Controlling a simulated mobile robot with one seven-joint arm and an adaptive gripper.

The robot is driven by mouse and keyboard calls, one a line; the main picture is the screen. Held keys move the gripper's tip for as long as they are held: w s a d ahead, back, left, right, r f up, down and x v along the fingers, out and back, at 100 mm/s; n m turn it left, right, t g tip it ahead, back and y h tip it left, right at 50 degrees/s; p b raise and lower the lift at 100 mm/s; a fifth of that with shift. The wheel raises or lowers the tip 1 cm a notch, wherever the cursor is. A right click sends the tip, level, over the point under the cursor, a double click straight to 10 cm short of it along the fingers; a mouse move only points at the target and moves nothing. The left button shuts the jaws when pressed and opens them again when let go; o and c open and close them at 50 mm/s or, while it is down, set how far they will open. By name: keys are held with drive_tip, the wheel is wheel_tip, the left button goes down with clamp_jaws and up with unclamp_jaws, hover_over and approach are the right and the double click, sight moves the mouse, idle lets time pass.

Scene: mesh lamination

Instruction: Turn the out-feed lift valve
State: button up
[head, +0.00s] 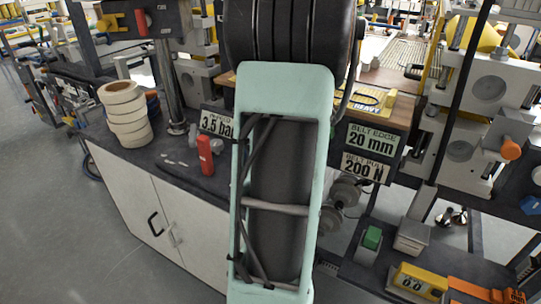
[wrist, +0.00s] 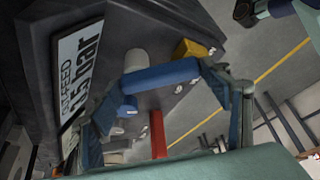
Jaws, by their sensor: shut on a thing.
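In the wrist view a blue bar-shaped handle (wrist: 160,75) spans the space between my two fingers. It appears to be the lift valve's handle, beside the sign reading feed and bar (wrist: 75,80). My gripper (wrist: 165,90) is shut on this blue bar, with a finger at either end. A pale round stub (wrist: 135,58) shows just behind the bar. In the head view my arm covers the middle of the picture, and the gripper and the blue handle are hidden behind it.
A red upright piece (wrist: 158,135) and a yellow block (wrist: 189,48) are close to the fingers. In the head view, a red cylinder (head: 205,155) and stacked tape rolls (head: 126,112) stand on the dark bench. Open floor (head: 55,200) lies at left.

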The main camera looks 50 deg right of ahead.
drive_tip(key=shift+f, duration=0.1)
drive_tip(key=o, duration=1.7)
drive_tip(key=v, duration=1.2)
